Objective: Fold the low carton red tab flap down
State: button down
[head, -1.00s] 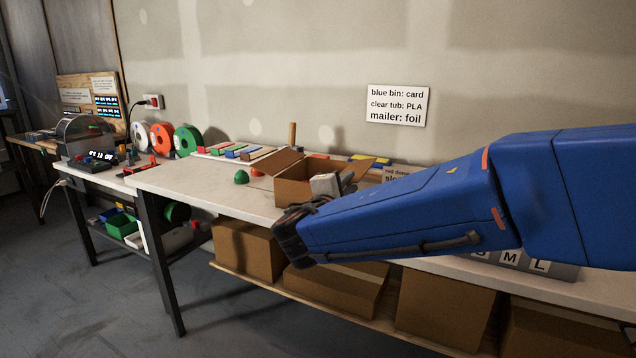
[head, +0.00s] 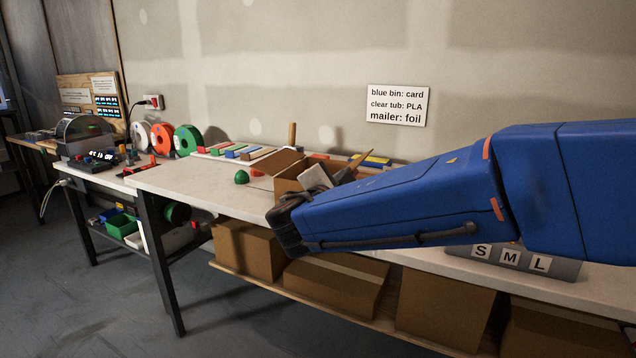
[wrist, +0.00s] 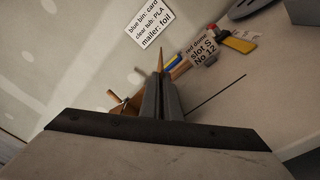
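The low brown carton (head: 287,183) stands on the workbench, partly hidden behind my blue arm. Its left flap (head: 282,162) stands out open, and another flap (head: 356,163) rises at its right. My gripper (head: 318,177) is over the carton's opening in the head view, tilted, its fingers mostly hidden. In the wrist view my gripper's two fingers (wrist: 161,80) lie side by side and look shut. A narrow tan flap edge (wrist: 160,59) shows just past their tips; I cannot tell if they touch. Carton board (wrist: 129,104) shows left of the fingers. I cannot make out a red tab.
A green dome (head: 242,177) sits on the bench left of the carton. Coloured blocks (head: 235,152) line the back. A sloped S M L holder (head: 510,258) is at the front right. A "red dome slot S" card (wrist: 202,49) stands near the wall. The left bench top (head: 190,188) is clear.

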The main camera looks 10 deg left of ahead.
jog(key=shift+w+a+r+n, duration=0.1)
jog(key=shift+a+r+n, duration=0.15)
jog(key=shift+n, duration=0.5)
jog(key=shift+w+a+r+n, duration=0.1)
jog(key=shift+a+r+n, duration=0.15)
jog(key=shift+n, duration=0.55)
jog(key=shift+a+r+n, duration=0.2)
jog(key=shift+a+n, duration=0.1)
jog(key=shift+n, duration=0.45)
jog(key=shift+w+a+r+n, duration=0.2)
jog(key=shift+a+n, duration=0.3)
jog(key=shift+n, duration=0.6)
jog(key=shift+w+a+r+n, duration=0.15)
jog(key=shift+a+n, duration=0.3)
jog(key=shift+n, duration=0.65)
jog(key=shift+w+a+f+n, duration=0.1)
jog(key=shift+a+n, duration=0.45)
jog(key=shift+n, duration=0.6)
jog(key=shift+w+a+n, duration=0.1)
jog(key=shift+a+n, duration=0.4)
jog(key=shift+n, duration=0.65)
